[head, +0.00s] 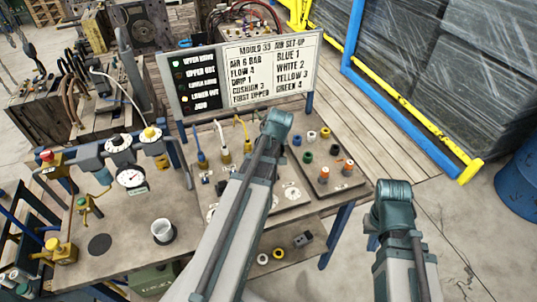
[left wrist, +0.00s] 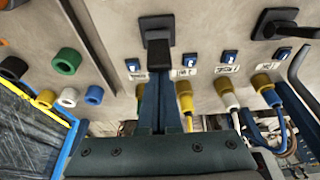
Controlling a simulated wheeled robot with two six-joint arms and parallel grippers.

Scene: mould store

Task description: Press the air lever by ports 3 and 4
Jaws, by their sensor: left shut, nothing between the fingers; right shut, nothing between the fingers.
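In the left wrist view a black lever (left wrist: 157,38) on a dark mount sits on the beige panel. My left gripper (left wrist: 160,75) is shut and empty, its blue fingertips at the lever's handle end; whether they touch I cannot tell. A second black lever (left wrist: 283,28) is at the right. Small white port labels with blue tags (left wrist: 190,61) line the panel; their numbers are too small to read. In the head view my left arm hides the left gripper and the lever. My right gripper (head: 373,242) shows only partly beside its arm, away from the bench.
Hoses with brass fittings (left wrist: 184,96) run along the panel. Coloured rings (left wrist: 67,61) sit on the adjoining board. A sign (head: 240,78) stands behind the panel. Open floor lies right of the bench.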

